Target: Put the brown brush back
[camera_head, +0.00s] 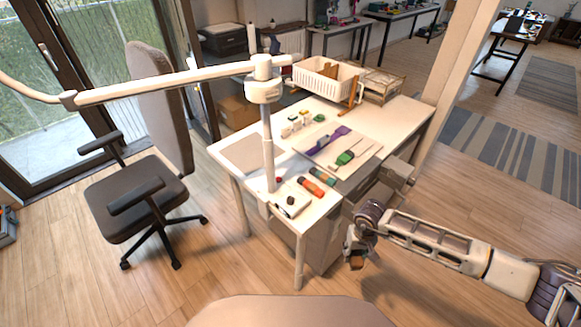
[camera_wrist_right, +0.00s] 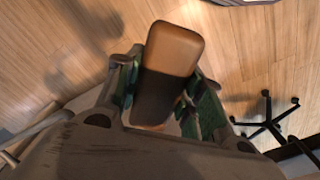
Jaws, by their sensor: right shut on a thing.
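My right gripper (camera_head: 357,248) hangs low in front of the white desk's front right corner, above the wooden floor. It is shut on the brown brush (camera_head: 357,263). In the right wrist view, the brush (camera_wrist_right: 175,48) is a rounded brown block with a darker part held between the green-padded fingers (camera_wrist_right: 158,98). Its brown end sticks out past the fingertips. The brush is clear of the desk. My left gripper is not in view.
The white desk (camera_head: 392,128) holds a white basket (camera_head: 318,84), a purple item (camera_head: 327,140), a green tool (camera_head: 345,157), and an orange roll (camera_head: 311,187). An office chair (camera_head: 140,200) is left.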

